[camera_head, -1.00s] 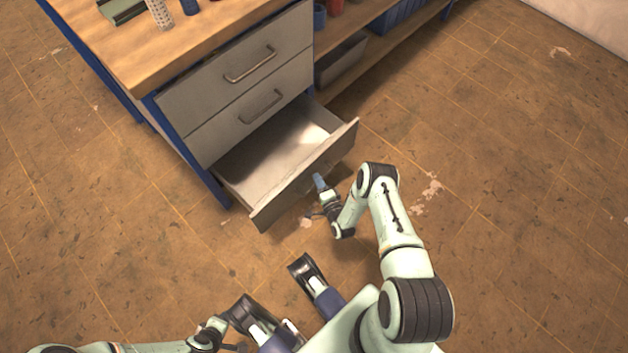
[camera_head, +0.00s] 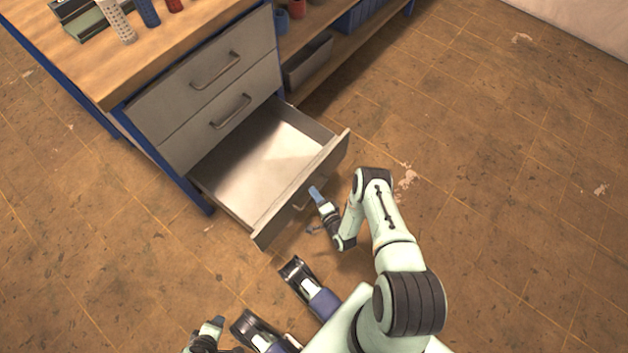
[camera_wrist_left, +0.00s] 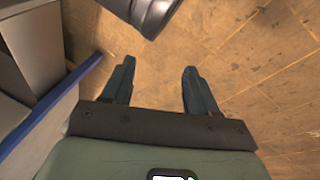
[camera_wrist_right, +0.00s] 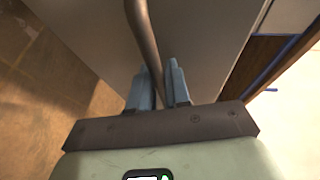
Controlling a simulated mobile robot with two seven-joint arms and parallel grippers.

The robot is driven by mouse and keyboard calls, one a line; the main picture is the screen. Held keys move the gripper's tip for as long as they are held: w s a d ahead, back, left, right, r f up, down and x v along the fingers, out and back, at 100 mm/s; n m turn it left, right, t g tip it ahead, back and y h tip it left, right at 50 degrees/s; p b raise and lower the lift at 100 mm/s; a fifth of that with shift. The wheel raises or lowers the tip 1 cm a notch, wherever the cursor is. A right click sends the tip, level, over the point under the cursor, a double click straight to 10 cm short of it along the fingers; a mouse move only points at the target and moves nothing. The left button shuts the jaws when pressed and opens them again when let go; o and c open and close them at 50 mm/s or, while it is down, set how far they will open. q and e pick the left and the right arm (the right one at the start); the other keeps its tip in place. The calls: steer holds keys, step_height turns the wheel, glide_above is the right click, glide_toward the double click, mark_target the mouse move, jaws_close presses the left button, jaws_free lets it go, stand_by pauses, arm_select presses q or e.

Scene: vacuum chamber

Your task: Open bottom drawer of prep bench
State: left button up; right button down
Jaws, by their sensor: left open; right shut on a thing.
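The prep bench (camera_head: 190,50) has a wooden top and a stack of grey drawers. Its bottom drawer (camera_head: 255,226) is pulled well out, and its empty light inside shows in the head view. My right gripper (camera_head: 314,192) is at the front of this drawer. In the right wrist view, the fingers of my right gripper (camera_wrist_right: 160,88) are shut on the drawer's bar handle (camera_wrist_right: 146,40). My left gripper (camera_wrist_left: 157,80) is open and empty in the left wrist view. In the head view only part of the left arm shows at the bottom edge.
The two upper drawers (camera_head: 200,100) are shut. Bottles and a green tray (camera_head: 85,22) stand on the bench top. A shelf with a grey bin (camera_head: 308,62) is right of the drawers. The floor (camera_head: 500,200) to the right is clear.

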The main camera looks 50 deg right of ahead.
steer(key=shift+s+f, duration=0.1)
steer(key=c, duration=1.2)
jaws_free()
steer(key=shift+o, duration=0.2)
arm_select(q)
steer(key=s+d+r+g+p, duration=0.1)
steer(key=s+d+r+p, duration=0.1)
steer(key=s, duration=0.3)
steer(key=shift+d+r+h+p, duration=0.4)
steer(key=shift+r+p, duration=0.2)
steer(key=shift+r, duration=0.15)
arm_select(e)
steer(key=v, duration=1.3)
steer(key=shift+s, duration=0.15)
arm_select(q)
steer(key=shift+a, duration=0.1)
